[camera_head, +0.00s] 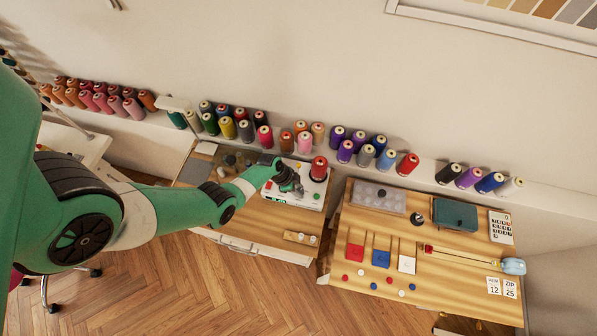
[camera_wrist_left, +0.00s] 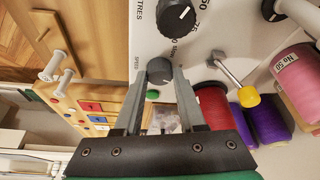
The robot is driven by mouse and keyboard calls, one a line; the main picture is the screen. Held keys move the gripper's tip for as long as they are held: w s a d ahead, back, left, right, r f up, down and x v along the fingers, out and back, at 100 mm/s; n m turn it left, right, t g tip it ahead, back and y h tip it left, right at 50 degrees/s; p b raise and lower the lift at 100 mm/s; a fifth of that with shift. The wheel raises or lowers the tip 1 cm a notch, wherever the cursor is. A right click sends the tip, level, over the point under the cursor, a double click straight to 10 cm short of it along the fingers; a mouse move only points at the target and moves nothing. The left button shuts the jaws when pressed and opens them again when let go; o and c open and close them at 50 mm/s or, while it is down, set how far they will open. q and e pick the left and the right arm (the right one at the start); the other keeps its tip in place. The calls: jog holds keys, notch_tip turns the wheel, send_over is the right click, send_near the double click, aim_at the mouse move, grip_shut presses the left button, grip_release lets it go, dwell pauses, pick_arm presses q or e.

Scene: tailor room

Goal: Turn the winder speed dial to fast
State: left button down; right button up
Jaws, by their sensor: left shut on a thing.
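The winder (camera_head: 308,196) is a white box on the left wooden table in the head view, with a small green display. My left gripper (camera_head: 291,184) reaches down over its top and hides part of it. In the left wrist view, the speed dial is a small dark grey knob (camera_wrist_left: 158,66) beside the printed word SPEED. My left gripper (camera_wrist_left: 159,80) is shut on this knob, one finger on each side. The pointer mark on the knob cannot be made out. My right gripper is in neither view.
A larger black METRES dial (camera_wrist_left: 176,17) sits close to the speed dial. A metal lever with a yellow tip (camera_wrist_left: 247,101) and a green button (camera_wrist_left: 153,94) are also near. A red thread cone (camera_head: 319,166) stands at the winder's back right. Thread cones line the shelf behind.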

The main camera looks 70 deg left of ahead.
pick_arm(q)
jog(key=shift+a+m+h, duration=0.1)
jog(key=shift+m+h, duration=0.2)
jog(key=shift+m, duration=0.6)
jog(key=shift+f+m+g+h, duration=0.15)
jog(key=shift+m+g+h, duration=0.2)
jog(key=shift+m, duration=0.55)
jog(key=shift+w+a+m+g+h+b, duration=0.15)
jog(key=shift+m+g+h+b, duration=0.3)
jog(key=shift+m, duration=0.75)
jog(key=shift+m+b, duration=0.9)
jog(key=shift+m, duration=0.2)
jog(key=c, duration=0.5)
grip_release()
